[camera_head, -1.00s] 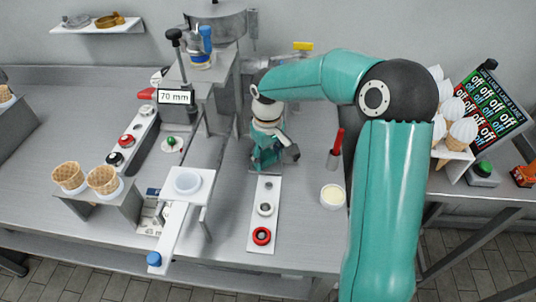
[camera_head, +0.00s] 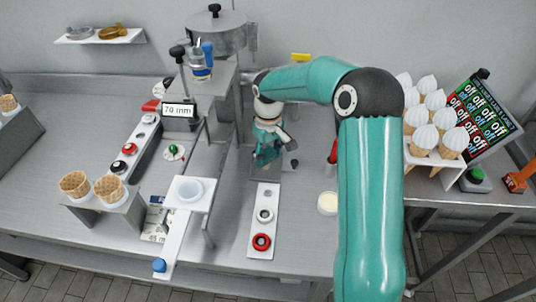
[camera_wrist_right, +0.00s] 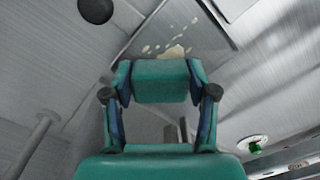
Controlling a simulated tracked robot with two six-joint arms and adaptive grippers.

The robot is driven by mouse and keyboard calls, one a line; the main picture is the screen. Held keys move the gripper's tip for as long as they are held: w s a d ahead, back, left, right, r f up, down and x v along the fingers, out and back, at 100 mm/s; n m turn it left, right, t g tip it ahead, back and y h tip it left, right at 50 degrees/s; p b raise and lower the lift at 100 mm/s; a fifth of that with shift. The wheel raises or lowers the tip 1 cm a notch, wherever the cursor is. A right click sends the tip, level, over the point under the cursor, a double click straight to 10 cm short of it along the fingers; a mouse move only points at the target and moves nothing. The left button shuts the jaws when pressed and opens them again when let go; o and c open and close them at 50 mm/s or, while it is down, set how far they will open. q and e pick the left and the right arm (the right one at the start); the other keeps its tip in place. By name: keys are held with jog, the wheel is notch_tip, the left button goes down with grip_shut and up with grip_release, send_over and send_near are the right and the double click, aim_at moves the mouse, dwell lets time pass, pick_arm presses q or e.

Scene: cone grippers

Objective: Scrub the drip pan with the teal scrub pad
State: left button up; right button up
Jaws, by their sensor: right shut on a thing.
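My right gripper (camera_head: 268,158) points down at the back middle of the bench, beneath my teal arm. In the right wrist view its two fingers (camera_wrist_right: 160,88) are shut on the teal scrub pad (camera_wrist_right: 160,78), a block held crosswise between them. Cream-coloured smears and drops (camera_wrist_right: 174,50) lie on the grey metal just past the pad. The grey drip pan (camera_head: 259,177) is mostly hidden beneath the gripper; a little of its near edge shows. I cannot tell whether the pad touches it. My left gripper is not in view.
A white strip with rings (camera_head: 264,228) lies in front of the gripper. A cream tub (camera_head: 328,203) stands to its right. Filled cones (camera_head: 432,122) stand at right.

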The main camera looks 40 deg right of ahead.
jog(key=shift+w+d+r, duration=0.15)
jog(key=shift+w+d, duration=0.05)
jog(key=shift+d, duration=0.1)
notch_tip(320, 180, up, 2)
jog(key=shift+w+d+r+p, duration=0.1)
jog(key=shift+w+r+p, duration=0.05)
jog(key=shift+p, duration=0.85)
jog(key=shift+c, duration=0.5)
jog(key=shift+r+p, duration=1.25)
jog(key=shift+r, duration=0.45)
jog(key=shift+a+r+p, duration=0.2)
jog(key=shift+r+p, duration=1)
jog(key=shift+r, duration=0.35)
jog(key=shift+f, duration=0.1)
